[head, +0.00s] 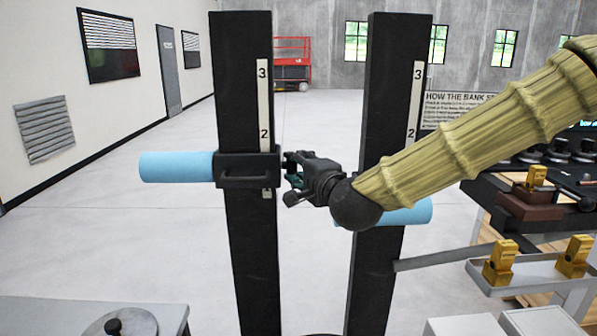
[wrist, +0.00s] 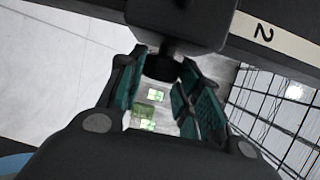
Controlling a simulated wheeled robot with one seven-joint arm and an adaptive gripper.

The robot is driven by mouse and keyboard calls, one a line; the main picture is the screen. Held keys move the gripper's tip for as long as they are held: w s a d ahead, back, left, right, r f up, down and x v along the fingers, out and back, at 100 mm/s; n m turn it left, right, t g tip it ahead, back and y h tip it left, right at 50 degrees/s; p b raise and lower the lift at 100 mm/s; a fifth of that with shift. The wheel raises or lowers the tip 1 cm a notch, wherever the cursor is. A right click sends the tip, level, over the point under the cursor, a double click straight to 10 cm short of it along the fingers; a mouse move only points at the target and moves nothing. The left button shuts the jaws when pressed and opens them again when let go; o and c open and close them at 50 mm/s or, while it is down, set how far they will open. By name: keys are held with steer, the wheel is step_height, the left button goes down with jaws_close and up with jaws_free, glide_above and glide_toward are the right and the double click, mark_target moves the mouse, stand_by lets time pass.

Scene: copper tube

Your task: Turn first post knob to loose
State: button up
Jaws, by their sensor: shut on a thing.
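The first post (head: 245,90) is a tall black upright at the left with a numbered white scale. A black sliding collar (head: 245,169) with a front handle sits on it just below the 2 mark. My gripper (head: 291,170) reaches in from the right to the collar's right side. In the wrist view the dark round knob (wrist: 160,68) sticks out of the collar block (wrist: 178,20), between the green-padded fingertips of my gripper (wrist: 163,72). The fingers are shut on the knob. In the head view they largely hide it.
A second black post (head: 390,90) stands to the right, partly behind my arm. Blue cylinders show at the first post's left (head: 178,167) and by the second post (head: 410,213). A grey rail tray (head: 535,275) with yellow blocks is at lower right.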

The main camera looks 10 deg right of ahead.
steer(key=o, duration=1)
steer(key=shift+s, duration=0.1)
steer(key=shift+o, duration=0.2)
steer(key=v, duration=0.7)
steer(key=shift+s, duration=0.2)
